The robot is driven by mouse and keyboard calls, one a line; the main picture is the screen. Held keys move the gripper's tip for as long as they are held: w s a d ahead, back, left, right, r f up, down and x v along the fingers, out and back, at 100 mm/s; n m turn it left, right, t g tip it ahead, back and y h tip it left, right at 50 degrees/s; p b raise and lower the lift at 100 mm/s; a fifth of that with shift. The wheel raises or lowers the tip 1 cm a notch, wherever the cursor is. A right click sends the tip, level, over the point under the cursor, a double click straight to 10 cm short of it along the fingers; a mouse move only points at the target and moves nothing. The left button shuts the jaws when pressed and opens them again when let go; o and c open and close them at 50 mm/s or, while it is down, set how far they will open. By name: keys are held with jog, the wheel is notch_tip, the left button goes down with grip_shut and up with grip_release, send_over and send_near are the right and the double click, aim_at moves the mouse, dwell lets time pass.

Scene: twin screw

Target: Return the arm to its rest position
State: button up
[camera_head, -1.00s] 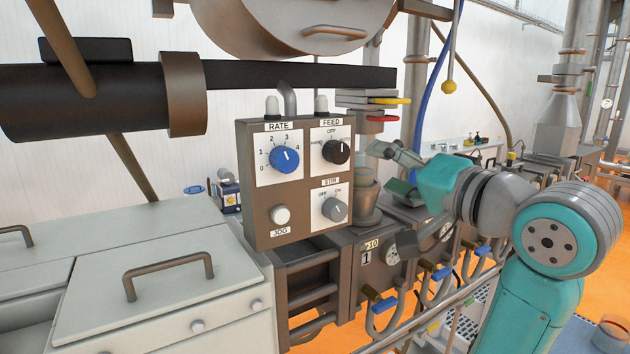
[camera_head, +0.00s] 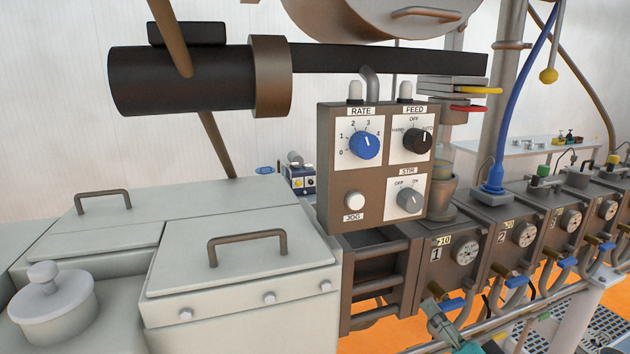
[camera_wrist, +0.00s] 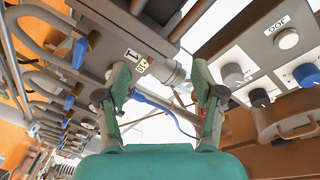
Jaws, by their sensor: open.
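My gripper (camera_wrist: 165,95) shows in the wrist view with its two fingers spread and nothing between them. In the head view my gripper (camera_head: 440,322) is at the bottom edge, right of centre, below the station marked 1 and in front of the rail. Only the gripper end of my arm shows there; the rest is out of frame. It is clear of the brown control box (camera_head: 337,170), which carries a blue RATE knob (camera_head: 365,146), a black FEED knob (camera_head: 418,141), a grey STIR knob (camera_head: 410,200) and a white JOG button (camera_head: 354,200).
A row of brown stations with gauges (camera_head: 523,234) and blue-handled valves (camera_head: 517,281) runs right. A metal rail (camera_head: 495,331) passes near my gripper. Pale lidded cabinets (camera_head: 240,255) fill the left. A dark cylinder (camera_head: 180,80) and bar hang above. Orange floor shows low right.

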jog(key=s+a+f+n+g+h, duration=0.1)
jog(key=s+a+f+n+h, duration=0.15)
jog(key=s+f, duration=1.55)
jog(key=s+f+n, duration=0.2)
jog(key=s+n, duration=0.1)
jog(key=s, duration=0.9)
jog(key=s+f+n+g, duration=0.1)
jog(key=s+f+n, duration=0.1)
jog(key=s, duration=0.9)
jog(key=shift+s+a+n+g, duration=0.3)
jog(key=shift+s+a+n, duration=0.1)
jog(key=shift+n, duration=0.25)
